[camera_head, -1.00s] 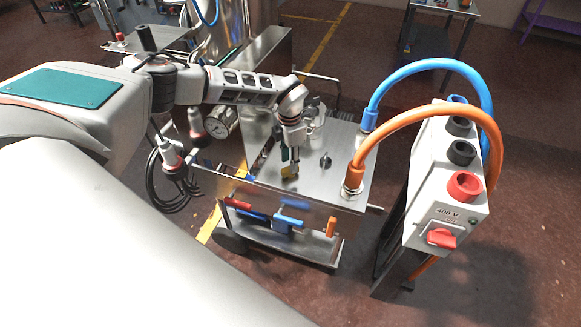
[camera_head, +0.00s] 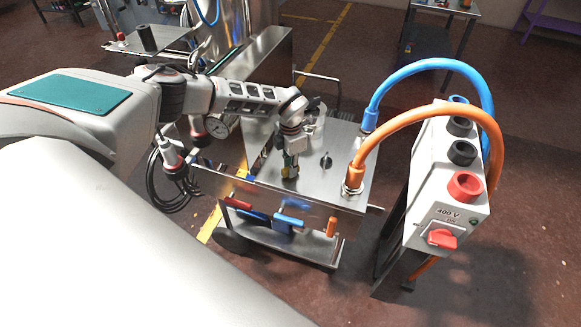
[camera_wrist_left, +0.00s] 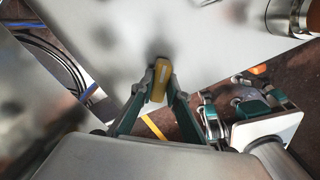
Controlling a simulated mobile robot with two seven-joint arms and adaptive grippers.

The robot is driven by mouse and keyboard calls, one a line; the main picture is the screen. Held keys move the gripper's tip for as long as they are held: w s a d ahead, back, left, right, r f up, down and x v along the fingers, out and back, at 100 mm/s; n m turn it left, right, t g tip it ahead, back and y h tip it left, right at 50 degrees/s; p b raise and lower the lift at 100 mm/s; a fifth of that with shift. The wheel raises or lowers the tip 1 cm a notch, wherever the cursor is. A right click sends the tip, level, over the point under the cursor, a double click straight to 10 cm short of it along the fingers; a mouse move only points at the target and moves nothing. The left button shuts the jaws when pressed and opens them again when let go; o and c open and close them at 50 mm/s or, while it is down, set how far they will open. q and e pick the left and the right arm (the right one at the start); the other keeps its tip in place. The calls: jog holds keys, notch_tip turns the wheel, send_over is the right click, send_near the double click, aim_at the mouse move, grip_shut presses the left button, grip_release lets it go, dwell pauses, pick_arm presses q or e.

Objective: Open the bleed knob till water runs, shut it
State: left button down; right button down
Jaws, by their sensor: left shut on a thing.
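My left gripper (camera_head: 290,172) points down over the front part of a steel cart top (camera_head: 345,150). It is shut on a small yellow knob, which shows between the fingertips in the left wrist view (camera_wrist_left: 160,80). The fingers hide part of the knob, and I cannot tell how far it is turned. I can make out no running water. What looks like my right gripper (camera_wrist_left: 238,98) shows at the right of the left wrist view, its fingers apart and empty. It does not show in the head view.
A black knob (camera_head: 326,161) stands on the cart top, right of my left gripper. Blue (camera_head: 430,64) and orange (camera_head: 430,112) hoses arch to a white panel (camera_head: 425,190). Blue (camera_head: 289,220) and orange (camera_head: 331,227) handles sit at the front.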

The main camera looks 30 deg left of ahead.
pick_arm(q)
jog(key=shift+n, duration=0.3)
pick_arm(e)
jog(key=shift+r, duration=0.2)
pick_arm(q)
jog(key=shift+r+n+p, duration=0.1)
jog(key=shift+n+p, duration=0.4)
jog(key=shift+p, duration=0.05)
jog(key=shift+n, duration=0.4)
jog(key=n+p, duration=0.1)
jog(key=n, duration=0.1)
jog(key=shift+n, duration=0.3)
jog(key=shift+n+p, duration=0.4)
jog(key=shift+n, duration=0.5)
jog(key=n, duration=0.8)
jog(key=shift+w+n, duration=0.1)
jog(key=shift+n, duration=1)
pick_arm(e)
jog(key=shift+s+d+f+g+h, duration=0.2)
jog(key=shift+s+d, duration=0.15)
jog(key=shift+d, duration=0.25)
jog(key=shift+s+d+f+g+h, duration=0.1)
jog(key=shift+s+d+f+h, duration=0.1)
jog(key=shift+s+d, duration=0.25)
pick_arm(q)
jog(key=shift+n, duration=0.3)
pick_arm(e)
jog(key=shift+w+r, duration=0.1)
